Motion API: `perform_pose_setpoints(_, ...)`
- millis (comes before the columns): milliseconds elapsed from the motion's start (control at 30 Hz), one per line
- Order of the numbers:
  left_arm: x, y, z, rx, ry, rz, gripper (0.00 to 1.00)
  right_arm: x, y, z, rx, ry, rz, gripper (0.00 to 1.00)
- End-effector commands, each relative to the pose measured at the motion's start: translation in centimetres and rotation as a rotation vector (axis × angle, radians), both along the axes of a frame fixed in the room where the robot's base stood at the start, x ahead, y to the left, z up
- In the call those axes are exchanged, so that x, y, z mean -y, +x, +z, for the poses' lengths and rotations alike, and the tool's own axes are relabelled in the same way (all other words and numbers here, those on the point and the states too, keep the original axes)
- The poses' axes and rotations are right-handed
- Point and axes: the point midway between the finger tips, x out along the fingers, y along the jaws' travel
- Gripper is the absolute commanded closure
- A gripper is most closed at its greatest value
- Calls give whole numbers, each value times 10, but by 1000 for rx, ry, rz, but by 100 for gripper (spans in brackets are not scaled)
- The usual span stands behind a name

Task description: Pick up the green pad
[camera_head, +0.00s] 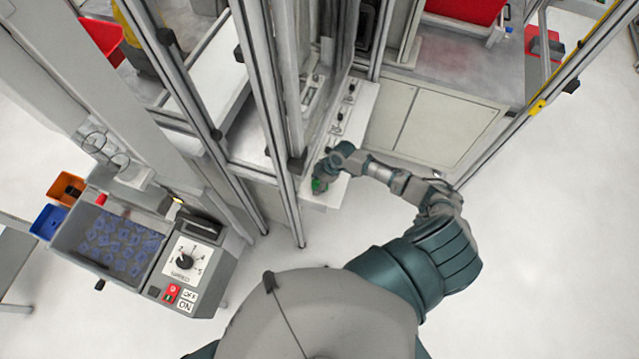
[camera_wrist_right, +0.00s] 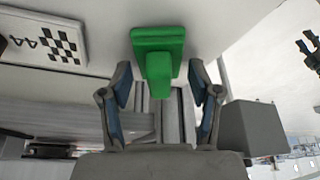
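The green pad (camera_wrist_right: 158,40) shows in the right wrist view, with a wide block at the top and a narrower part pointing toward my gripper. A small green patch of it also shows in the head view (camera_head: 318,186), at the front end of the white ledge. My right gripper (camera_wrist_right: 160,82) is open, with one finger on each side of the pad's narrow part and visible gaps. In the head view the right gripper (camera_head: 326,174) is over the ledge end, close to the pad and partly hiding it. My left gripper is not in view.
A white ledge (camera_head: 352,115) carries several small dark fittings. Metal frame posts (camera_head: 268,90) stand just left of my right gripper. A grey cabinet (camera_head: 430,125) is behind the forearm. A grey bin (camera_head: 75,240) and dial box (camera_head: 187,265) stand at left.

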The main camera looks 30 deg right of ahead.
Motion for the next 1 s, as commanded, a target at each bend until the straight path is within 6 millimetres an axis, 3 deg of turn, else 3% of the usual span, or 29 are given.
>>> perform_pose_setpoints(33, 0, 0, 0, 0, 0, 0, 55, 0, 0, 0, 0, 0, 0, 59)
perform_pose_setpoints(133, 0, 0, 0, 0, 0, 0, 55, 0, 0, 0, 0, 0, 0, 84)
perform_pose_setpoints(233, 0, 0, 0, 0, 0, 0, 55, 0, 0, 0, 0, -1, 0, 88)
perform_pose_setpoints(267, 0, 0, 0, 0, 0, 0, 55, 0, 0, 0, 0, -1, 0, 94)
perform_pose_setpoints(567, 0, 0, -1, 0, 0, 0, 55, 1, 0, 5, 0, -1, 1, 94)
perform_pose_setpoints(833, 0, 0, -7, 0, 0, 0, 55, 1, 1, 37, 5, -2, 2, 94)
perform_pose_setpoints(1000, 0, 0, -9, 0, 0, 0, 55, -20, -35, 38, -1, -1, 6, 94)
